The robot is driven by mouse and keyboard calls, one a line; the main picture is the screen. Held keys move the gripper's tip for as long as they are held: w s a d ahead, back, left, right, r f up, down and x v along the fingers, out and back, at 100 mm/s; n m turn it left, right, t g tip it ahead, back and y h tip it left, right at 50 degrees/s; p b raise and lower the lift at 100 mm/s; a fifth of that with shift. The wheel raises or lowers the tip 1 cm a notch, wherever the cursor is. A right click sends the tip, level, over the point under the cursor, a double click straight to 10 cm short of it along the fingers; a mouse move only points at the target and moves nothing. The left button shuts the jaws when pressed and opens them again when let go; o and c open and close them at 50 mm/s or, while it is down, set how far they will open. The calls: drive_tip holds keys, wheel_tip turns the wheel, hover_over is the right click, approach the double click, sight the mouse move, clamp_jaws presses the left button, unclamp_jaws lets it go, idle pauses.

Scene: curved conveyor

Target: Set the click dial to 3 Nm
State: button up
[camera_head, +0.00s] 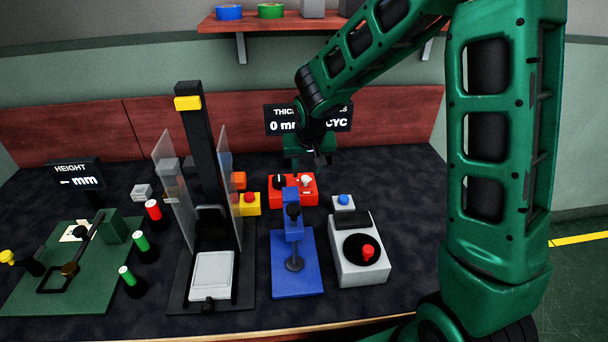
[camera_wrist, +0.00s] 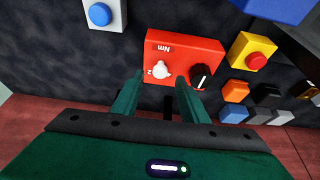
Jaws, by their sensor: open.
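The red box (camera_wrist: 186,46) carries a white dial (camera_wrist: 161,70) and a black knob (camera_wrist: 199,76). In the wrist view "Nm" reads upside down on the box, with what looks like a "2" beside the white dial. My gripper (camera_wrist: 159,78) is open; its green fingers appear on either side of the white dial, with nothing held. Whether they touch it cannot be told. In the head view the red box (camera_head: 292,201) stands mid-table, with the white dial (camera_head: 306,181) on its right. My gripper (camera_head: 318,157) is above and just behind that dial.
A blue button box (camera_head: 343,204) is right of the red box, and a yellow box with a red button (camera_head: 248,202) left. A blue press stand (camera_head: 296,262) stands in front. A dark display (camera_head: 285,113) stands behind my gripper.

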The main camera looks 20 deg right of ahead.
drive_tip(key=v, duration=0.7)
drive_tip(key=shift+r, duration=0.2)
drive_tip(key=s+d+r+m+g+h, duration=0.1)
drive_tip(key=s+d+r+m+g, duration=0.2)
drive_tip(key=s+d, duration=1.35)
drive_tip(key=s+d+m+g+y, duration=0.1)
drive_tip(key=s+d+y, duration=0.1)
drive_tip(key=s, duration=1.6)
drive_tip(key=shift+s+r, duration=0.15)
drive_tip(key=shift+s, duration=0.05)
drive_tip(key=shift+w+f+g, duration=0.25)
drive_tip(key=shift+w+g, duration=0.05)
drive_tip(key=shift+w, duration=0.35)
